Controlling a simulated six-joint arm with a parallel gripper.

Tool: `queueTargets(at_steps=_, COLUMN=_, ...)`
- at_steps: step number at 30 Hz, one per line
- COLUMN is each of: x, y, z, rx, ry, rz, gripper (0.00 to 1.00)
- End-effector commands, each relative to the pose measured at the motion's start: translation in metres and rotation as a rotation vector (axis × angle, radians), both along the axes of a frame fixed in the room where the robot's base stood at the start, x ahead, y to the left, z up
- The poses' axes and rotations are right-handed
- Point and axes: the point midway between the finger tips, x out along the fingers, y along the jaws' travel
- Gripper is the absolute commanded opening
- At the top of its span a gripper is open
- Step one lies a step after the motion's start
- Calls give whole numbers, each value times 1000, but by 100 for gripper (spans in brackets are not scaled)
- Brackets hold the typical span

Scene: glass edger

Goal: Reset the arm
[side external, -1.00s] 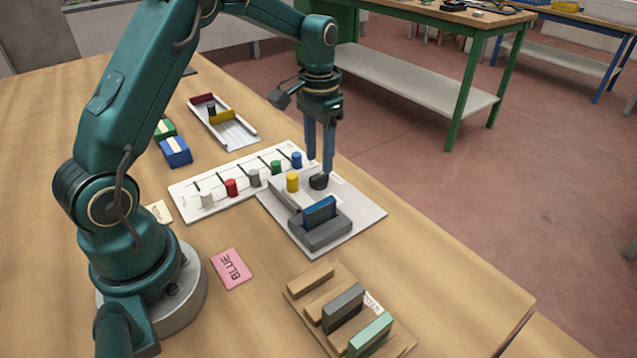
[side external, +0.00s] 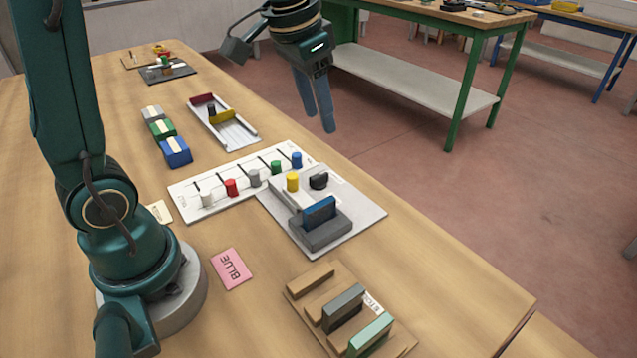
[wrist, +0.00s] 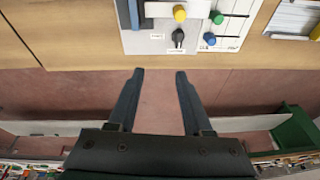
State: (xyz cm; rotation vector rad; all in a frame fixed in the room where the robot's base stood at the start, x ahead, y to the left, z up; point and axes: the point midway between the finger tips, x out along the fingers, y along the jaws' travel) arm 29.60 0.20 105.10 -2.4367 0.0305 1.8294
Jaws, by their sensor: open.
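My gripper (side external: 316,104) is raised above and behind the work table in the side view, clear of every object, with nothing between its fingers. In the wrist view my gripper (wrist: 160,75) shows two dark blue fingers spread apart over the floor past the table edge. The grey-white fixture plate (side external: 350,226) carries a yellow peg (side external: 292,182), a black knob (side external: 319,180) and a grey block with a blue piece (side external: 319,213) in it. The knob (wrist: 178,36) also shows in the wrist view, beyond the fingertips.
A white slotted board (side external: 215,203) holds several coloured pegs. A white tray (side external: 240,133), coloured blocks (side external: 176,152), a pink BLUE card (side external: 231,268) and a wooden rack (side external: 302,293) of strips lie on the table. A green bench (side external: 420,88) stands behind. The air around my gripper is free.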

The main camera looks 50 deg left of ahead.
Motion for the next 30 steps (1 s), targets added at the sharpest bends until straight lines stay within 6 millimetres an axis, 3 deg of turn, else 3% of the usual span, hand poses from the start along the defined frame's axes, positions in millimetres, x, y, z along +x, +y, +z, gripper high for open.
queueTargets(at_steps=3, x=-28, y=-14, z=16, rx=0, ry=-69, rz=-12, gripper=50)
queueTargets(at_steps=8, x=-66, y=-28, z=23, rx=-8, ry=-146, rz=-18, gripper=50)
queueTargets(at_steps=12, x=-98, y=-37, z=16, rx=-25, ry=-202, rz=-14, gripper=50)
queueTargets(at_steps=18, x=-131, y=-43, z=-9, rx=-52, ry=-231, rz=16, gripper=50)
queueTargets(at_steps=23, x=-140, y=-43, z=-26, rx=-66, ry=-200, rz=52, gripper=50)
queueTargets(at_steps=30, x=-138, y=-43, z=-24, rx=-72, ry=-209, rz=67, gripper=50)
